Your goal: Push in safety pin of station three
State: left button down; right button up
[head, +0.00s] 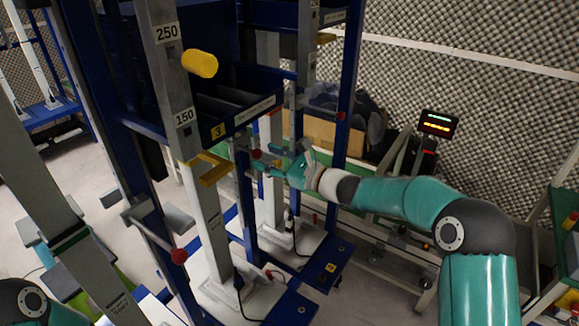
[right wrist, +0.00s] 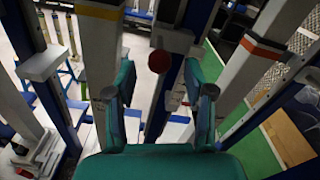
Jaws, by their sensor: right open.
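The number 3 label (head: 218,131) is on the front of a blue shelf between grey posts. A red ball knob (head: 257,154), which looks like the safety pin's head, sits beside the post right of that label. My right gripper (head: 264,166) is open at this knob. In the right wrist view the red knob (right wrist: 159,61) shows ahead, between the two teal fingers (right wrist: 160,95), with a gap on both sides. The pin's shaft is hidden behind the knob. My left arm shows at the lower left, but I cannot make out its gripper.
A second red knob (head: 179,256) is on a bar at the lower left. A cardboard box (head: 318,131) and a lit display (head: 438,123) stand behind my right arm.

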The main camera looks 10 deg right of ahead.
jog(key=v, duration=0.7)
jog(key=shift+s+d, duration=0.15)
